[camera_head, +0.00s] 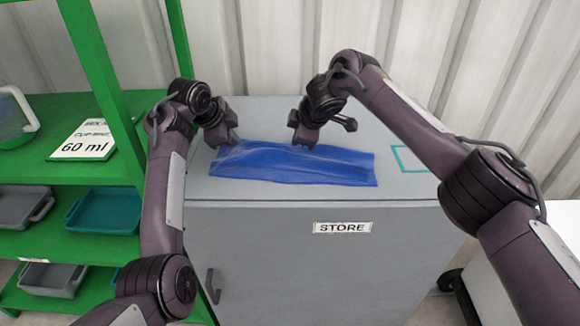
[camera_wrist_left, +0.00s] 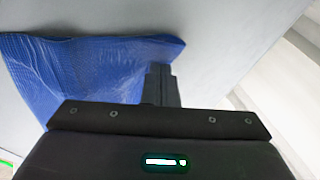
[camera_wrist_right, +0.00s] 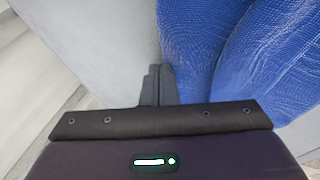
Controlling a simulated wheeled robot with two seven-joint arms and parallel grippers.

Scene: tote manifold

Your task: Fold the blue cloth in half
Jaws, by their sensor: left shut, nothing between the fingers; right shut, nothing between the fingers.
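The blue cloth (camera_head: 295,165) lies on the grey cabinet top as a long strip, its long side running left to right. It looks doubled over, with a raised, wrinkled part at its left end. My left gripper (camera_head: 232,140) is shut and empty at the cloth's far left corner. In the left wrist view its fingers (camera_wrist_left: 161,85) are beside the edge of the cloth (camera_wrist_left: 85,65). My right gripper (camera_head: 303,143) is shut and empty at the cloth's far edge near the middle. In the right wrist view its fingers (camera_wrist_right: 158,85) are beside the cloth (camera_wrist_right: 235,60). I cannot tell whether either touches it.
The grey cabinet (camera_head: 290,245) carries a STORE label (camera_head: 342,228). A teal outline (camera_head: 408,158) is marked on its top at the right. A green shelf (camera_head: 65,170) with trays stands at the left. A corrugated wall (camera_head: 280,45) is behind.

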